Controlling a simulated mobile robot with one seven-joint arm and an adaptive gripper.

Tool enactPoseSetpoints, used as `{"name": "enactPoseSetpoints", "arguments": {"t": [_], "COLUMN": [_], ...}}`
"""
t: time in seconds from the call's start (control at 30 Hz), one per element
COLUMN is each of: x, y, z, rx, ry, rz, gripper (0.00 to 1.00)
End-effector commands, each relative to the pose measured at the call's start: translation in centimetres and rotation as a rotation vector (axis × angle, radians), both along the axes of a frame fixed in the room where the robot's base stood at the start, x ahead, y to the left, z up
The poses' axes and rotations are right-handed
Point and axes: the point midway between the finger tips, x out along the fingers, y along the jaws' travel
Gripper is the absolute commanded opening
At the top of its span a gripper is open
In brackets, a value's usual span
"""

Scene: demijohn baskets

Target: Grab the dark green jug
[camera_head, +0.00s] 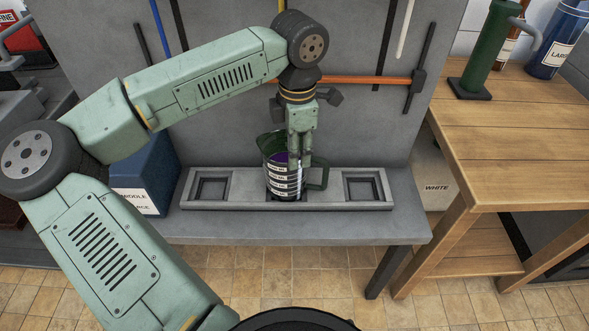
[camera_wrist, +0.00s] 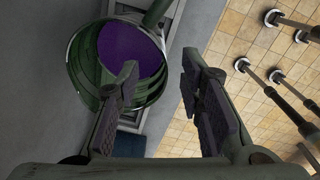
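The dark green jug (camera_head: 280,180) stands upright at the middle of a long grey holder (camera_head: 230,207) on the bench. It has white label bands, purple contents and a handle on its right side. My gripper (camera_head: 300,160) points down at the jug, overlapping its upper right side near the handle. In the wrist view, the jug (camera_wrist: 85,75) lies at upper left, seen from above, with its handle near the top edge. My gripper (camera_wrist: 160,68) is open and empty between its fingers. One finger overlaps the jug's rim, the other is outside it; I cannot tell contact.
The holder has square recesses at left and right, both empty. A wooden table (camera_head: 530,135) stands at right, with a green cylinder (camera_head: 487,50) and a blue labelled container (camera_head: 560,40). A blue labelled box (camera_head: 145,175) is at left. A grey panel (camera_head: 225,85) rises behind the holder.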

Motion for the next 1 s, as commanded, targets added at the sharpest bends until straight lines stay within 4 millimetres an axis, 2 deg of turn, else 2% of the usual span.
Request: {"name": "enactPoseSetpoints", "arguments": {"t": [0.1,0.27,0.5,0.6,0.87,1.0], "x": [0.0,0.0,0.2,0.3,0.3,0.3], "y": [0.0,0.0,0.1,0.1,0.1,0.1], "z": [-1.4,-2.5,-6.0,-6.8,-7.1,-7.1], "rx": [-0.001,-0.004,-0.006,-0.004,-0.004,-0.004], "ry": [0.002,0.001,0.002,0.001,-0.001,0.000], "rz": [-0.001,-0.001,-0.001,-0.001,-0.001,-0.001], "gripper": [0.34,0.34,0.34,0.34,0.34,0.24]}}
